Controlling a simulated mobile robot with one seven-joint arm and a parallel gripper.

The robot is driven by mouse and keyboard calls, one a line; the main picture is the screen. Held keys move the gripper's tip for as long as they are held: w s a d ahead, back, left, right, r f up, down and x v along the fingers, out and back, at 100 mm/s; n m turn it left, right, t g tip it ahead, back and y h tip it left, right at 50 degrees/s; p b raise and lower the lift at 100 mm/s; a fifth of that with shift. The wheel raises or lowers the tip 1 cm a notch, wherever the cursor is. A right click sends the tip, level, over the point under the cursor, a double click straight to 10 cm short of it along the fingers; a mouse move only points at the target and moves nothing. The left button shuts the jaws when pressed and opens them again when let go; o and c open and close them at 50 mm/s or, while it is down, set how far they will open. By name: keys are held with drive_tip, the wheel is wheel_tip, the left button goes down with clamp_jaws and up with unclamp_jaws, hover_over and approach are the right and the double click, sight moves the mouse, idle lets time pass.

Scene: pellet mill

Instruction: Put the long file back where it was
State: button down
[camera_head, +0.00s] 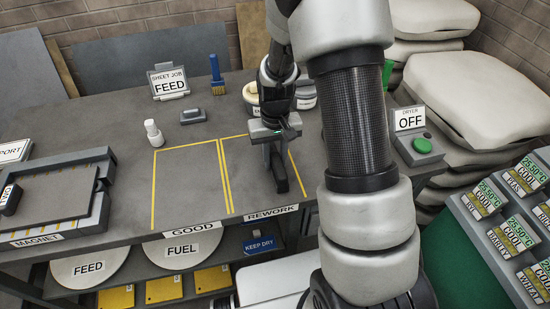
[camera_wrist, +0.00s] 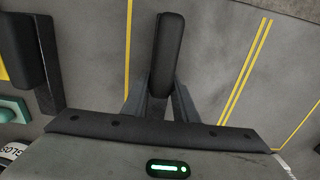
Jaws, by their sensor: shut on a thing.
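My gripper (camera_head: 270,147) is over the REWORK zone (camera_head: 243,187) of the bench. In the wrist view its jaws (camera_wrist: 160,98) are shut on a long dark bar, which I take as the long file (camera_wrist: 167,45). In the head view the file (camera_head: 280,181) shows below the gripper as a dark strip pointing toward the front edge. Its full length is partly hidden by the gripper. I cannot tell whether it touches the bench. The yellow-outlined GOOD zone (camera_head: 188,190) left of it is empty.
A magnet tray (camera_head: 60,223) lies at the left. The dryer switch box (camera_head: 419,148) is to the right. Another dark object (camera_wrist: 18,50) shows in the wrist view.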

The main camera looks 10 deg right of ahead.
drive_tip(key=shift+f, duration=0.15)
idle(0.3)
drive_tip(key=shift+c, duration=0.6)
unclamp_jaws()
idle(0.4)
drive_tip(key=shift+r+p, duration=2.8)
drive_tip(key=shift+r, duration=1.7)
